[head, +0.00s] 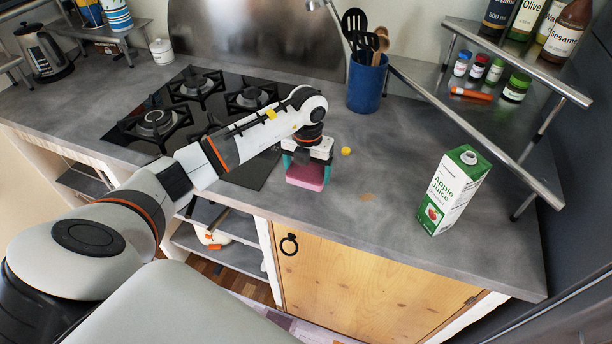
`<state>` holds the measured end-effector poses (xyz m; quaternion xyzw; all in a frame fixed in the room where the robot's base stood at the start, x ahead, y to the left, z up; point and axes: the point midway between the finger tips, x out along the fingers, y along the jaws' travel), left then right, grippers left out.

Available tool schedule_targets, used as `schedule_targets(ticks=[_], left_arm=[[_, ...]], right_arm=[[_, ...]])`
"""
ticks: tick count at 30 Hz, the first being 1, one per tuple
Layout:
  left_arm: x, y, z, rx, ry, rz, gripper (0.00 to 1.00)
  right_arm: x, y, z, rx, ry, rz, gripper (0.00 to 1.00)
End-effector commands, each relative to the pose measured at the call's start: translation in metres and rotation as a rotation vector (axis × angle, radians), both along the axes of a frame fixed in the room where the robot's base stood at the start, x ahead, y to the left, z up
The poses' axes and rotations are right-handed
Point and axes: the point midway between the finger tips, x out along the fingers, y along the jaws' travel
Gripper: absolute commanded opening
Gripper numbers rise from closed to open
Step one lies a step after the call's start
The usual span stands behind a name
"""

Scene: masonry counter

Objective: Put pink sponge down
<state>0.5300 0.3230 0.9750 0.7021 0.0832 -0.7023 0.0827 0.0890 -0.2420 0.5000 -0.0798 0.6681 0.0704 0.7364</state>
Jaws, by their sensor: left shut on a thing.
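The pink sponge (306,176) is between the fingers of my left gripper (307,172), which is shut on it. The sponge is low over the grey counter (375,225), near its front edge and just right of the hob. I cannot tell whether its underside touches the counter. The gripper points down and hides the top of the sponge. My right gripper is not in view.
An apple juice carton (453,190) stands on the right. A small yellow thing (346,151) lies just right of the gripper. A blue utensil pot (366,84) stands behind, and a black gas hob (200,112) is on the left. Counter between sponge and carton is mostly clear.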

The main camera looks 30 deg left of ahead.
Motion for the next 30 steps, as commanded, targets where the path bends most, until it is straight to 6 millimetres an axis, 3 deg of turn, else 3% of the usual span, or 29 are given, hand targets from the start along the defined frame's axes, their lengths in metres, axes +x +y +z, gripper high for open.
schedule_targets(ticks=[9,20,21,23,30], left_arm=[[-0.001,0.0,-0.036,-0.001,0.003,0.001,0.67],[0.0,0.0,-0.043,0.001,0.0,0.0,0.67],[0.0,0.0,-0.042,0.0,0.0,0.001,0.88],[0.0,0.0,-0.041,0.0,0.0,0.001,0.98],[0.0,0.0,-0.04,0.0,0.0,0.001,1.0]], right_arm=[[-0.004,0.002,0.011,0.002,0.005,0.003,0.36],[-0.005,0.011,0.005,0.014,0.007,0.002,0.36],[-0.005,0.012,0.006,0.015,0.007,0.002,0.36],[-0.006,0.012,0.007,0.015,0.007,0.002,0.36],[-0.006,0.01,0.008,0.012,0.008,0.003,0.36]])
